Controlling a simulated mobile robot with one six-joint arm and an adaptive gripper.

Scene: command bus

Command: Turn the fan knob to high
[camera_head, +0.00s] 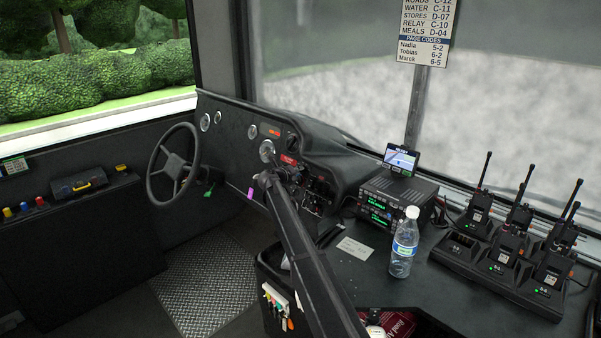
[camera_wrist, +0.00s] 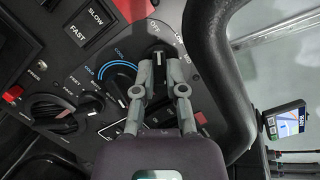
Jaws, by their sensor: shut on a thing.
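The fan knob (camera_wrist: 158,52) is black with a pale pointer line, on the dark dash panel in the wrist view. Labels OFF, LOW and MED (camera_wrist: 188,55) run around its upper right side; I cannot read a HIGH label, and my fingers cover part of the dial. My gripper (camera_wrist: 159,70) is shut on the fan knob, one grey finger on each side. Which label the pointer marks is unclear. In the head view my arm reaches to the dash panel (camera_head: 315,188), and it hides the knob there.
Left of the fan knob are another knob (camera_wrist: 120,82) with a blue arc and a selector knob (camera_wrist: 50,106). A SLOW/FAST switch (camera_wrist: 90,27) sits above. A thick black curved bar (camera_wrist: 222,80) runs close on the right. A water bottle (camera_head: 403,245) stands on the console.

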